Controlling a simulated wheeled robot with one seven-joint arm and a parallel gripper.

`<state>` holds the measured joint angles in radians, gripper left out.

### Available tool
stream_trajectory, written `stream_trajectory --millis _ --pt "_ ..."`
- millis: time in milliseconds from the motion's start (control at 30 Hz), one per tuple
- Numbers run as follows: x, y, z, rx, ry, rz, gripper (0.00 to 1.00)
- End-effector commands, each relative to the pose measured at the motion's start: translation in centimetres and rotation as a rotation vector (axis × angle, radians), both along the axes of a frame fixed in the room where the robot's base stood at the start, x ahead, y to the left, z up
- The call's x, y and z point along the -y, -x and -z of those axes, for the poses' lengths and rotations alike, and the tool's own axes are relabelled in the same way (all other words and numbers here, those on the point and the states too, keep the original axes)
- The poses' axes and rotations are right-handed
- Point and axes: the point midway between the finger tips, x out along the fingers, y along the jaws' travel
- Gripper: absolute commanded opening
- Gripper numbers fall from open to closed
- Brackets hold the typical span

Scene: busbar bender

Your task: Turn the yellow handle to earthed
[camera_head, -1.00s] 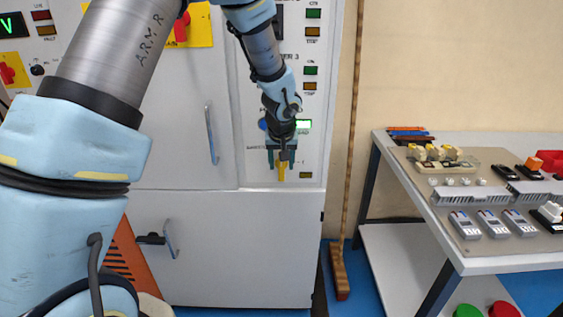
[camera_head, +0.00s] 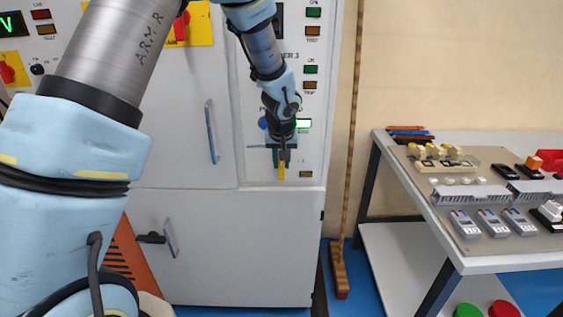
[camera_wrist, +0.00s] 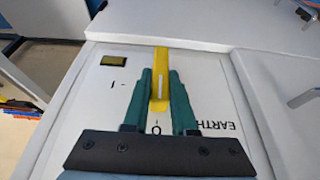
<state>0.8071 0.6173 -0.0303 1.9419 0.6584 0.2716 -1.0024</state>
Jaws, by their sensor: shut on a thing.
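The yellow handle (camera_wrist: 160,67) is on the white cabinet panel, and in the wrist view its bar runs straight between the fingers of my gripper (camera_wrist: 161,95). The green fingers are shut on it, one on each side. Panel markings show around it: a "0" mark, an "I" mark and, partly covered by a finger, lettering beginning "EARTH". In the head view the handle (camera_head: 282,173) hangs down below my gripper (camera_head: 281,157), at the lower part of the panel. Its pivot is hidden by the fingers.
A blue door handle (camera_head: 211,132) and a lower one (camera_head: 169,238) stick out from the cabinet doors. A wooden pole (camera_head: 347,150) leans beside the cabinet. A white table (camera_head: 480,262) with electrical parts stands to the right.

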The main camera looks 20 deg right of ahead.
Motion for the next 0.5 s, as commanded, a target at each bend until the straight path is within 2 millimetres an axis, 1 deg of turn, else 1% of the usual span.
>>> stream_trajectory --millis 267,500 --pt "0.32 0.14 0.34 0.028 -0.052 0.004 0.00" --pt "0.77 0.36 0.74 0.096 -0.196 0.006 0.00"
